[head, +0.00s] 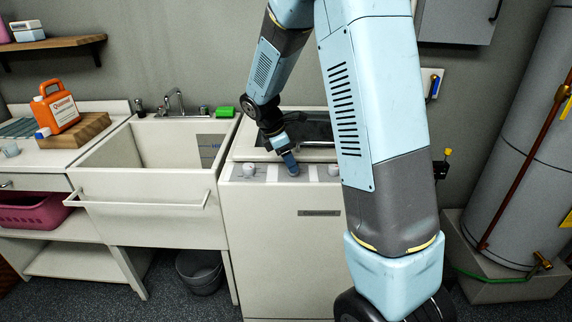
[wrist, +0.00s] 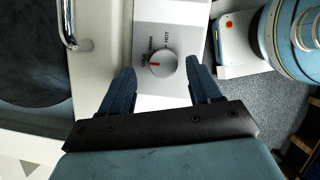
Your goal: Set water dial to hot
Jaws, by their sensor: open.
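The water dial (wrist: 163,63) is a round grey-white knob on a pale panel, seen in the wrist view. Its red pointer mark is turned to the left, towards a small label that looks like COLD. The HOT label (wrist: 167,44) is printed above the knob and to the right of the middle label. My gripper (wrist: 161,68) is open, with one blue finger on each side of the dial and a gap on both sides. In the head view my gripper (head: 290,162) is at the middle of the washer's control panel and hides the dial there.
The white washer (head: 270,240) has another knob (head: 249,170) left of my gripper and one (head: 334,170) to the right, close to my arm. A sink (head: 150,185) stands to the left. A grey tank (head: 520,150) stands at the right. A metal handle (wrist: 68,25) lies left of the panel.

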